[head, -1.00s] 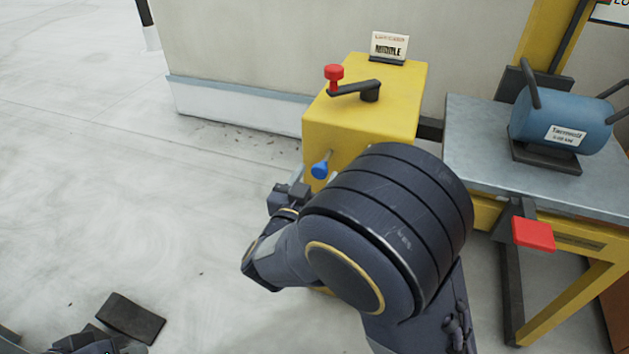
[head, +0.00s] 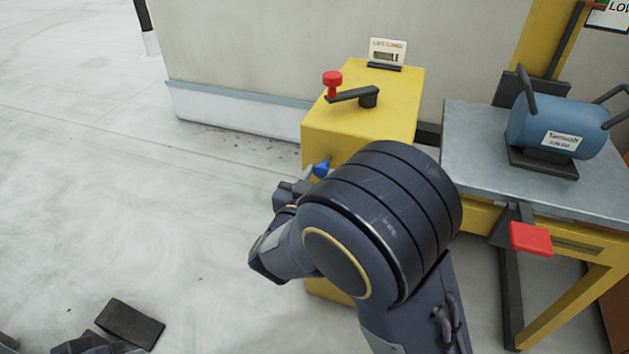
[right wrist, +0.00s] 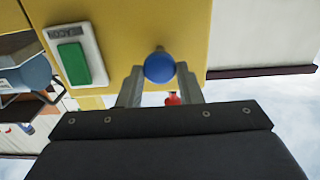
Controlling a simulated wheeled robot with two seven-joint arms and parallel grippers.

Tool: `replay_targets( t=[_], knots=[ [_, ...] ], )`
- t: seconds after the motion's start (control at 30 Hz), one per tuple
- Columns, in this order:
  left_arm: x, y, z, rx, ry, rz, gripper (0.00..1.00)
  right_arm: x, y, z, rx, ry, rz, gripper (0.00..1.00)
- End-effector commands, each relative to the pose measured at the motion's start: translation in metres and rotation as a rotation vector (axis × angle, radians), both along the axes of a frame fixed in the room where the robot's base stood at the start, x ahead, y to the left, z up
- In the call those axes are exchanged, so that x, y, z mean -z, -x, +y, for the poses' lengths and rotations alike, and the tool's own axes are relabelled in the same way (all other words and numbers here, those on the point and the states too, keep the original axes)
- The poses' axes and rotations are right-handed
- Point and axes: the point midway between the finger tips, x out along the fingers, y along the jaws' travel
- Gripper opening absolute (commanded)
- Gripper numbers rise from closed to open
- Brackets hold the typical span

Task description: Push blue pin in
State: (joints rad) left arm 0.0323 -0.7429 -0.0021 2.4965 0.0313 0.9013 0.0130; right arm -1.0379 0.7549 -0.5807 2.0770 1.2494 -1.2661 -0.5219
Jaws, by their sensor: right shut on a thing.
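The blue pin (head: 321,168) sticks out of the front face of the yellow box (head: 360,125), below the crank. My right gripper (head: 304,181) is at the pin, shut on it. In the right wrist view the pin's round blue head (right wrist: 159,67) sits between the two grey fingertips, in front of the yellow face. How deep the pin sits is hidden by its head and my gripper. Part of my left gripper (head: 130,322) shows low at the left edge, away from the box; its fingers cannot be made out.
A crank with a red knob (head: 332,80) and a small sign (head: 386,52) are on the box's top. In the wrist view a green button (right wrist: 72,62) is beside the pin. To the right stands a metal table (head: 470,150) with a blue cylinder (head: 550,125). The floor left is clear.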

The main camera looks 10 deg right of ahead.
Motion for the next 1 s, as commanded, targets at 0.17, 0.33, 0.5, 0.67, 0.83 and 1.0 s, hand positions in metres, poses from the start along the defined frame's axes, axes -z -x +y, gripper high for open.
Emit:
replay_targets(
  t=[0.17,0.33,0.5,0.67,0.83,1.0],
  knots=[
    [-0.005,0.000,0.000,0.000,0.000,0.000,0.00,0.000,-0.015,-0.011,0.001,-0.001,0.002,0.00],
    [-0.005,0.000,0.000,0.000,0.000,0.000,0.00,-0.001,-0.016,-0.011,0.001,-0.001,-0.001,0.00],
    [-0.005,0.000,0.000,0.000,0.000,0.000,0.00,-0.001,-0.016,-0.011,0.001,-0.001,-0.003,0.44],
    [-0.005,0.000,0.000,0.000,0.000,0.000,0.00,-0.001,-0.015,-0.011,0.001,0.000,-0.001,0.53],
    [-0.005,0.000,0.000,0.000,0.000,0.000,0.00,0.000,-0.015,-0.010,0.000,0.000,0.000,0.53],
    [-0.011,0.000,0.000,0.000,0.000,0.000,0.00,-0.002,-0.003,-0.001,-0.004,0.000,0.001,0.53]
  ],
)
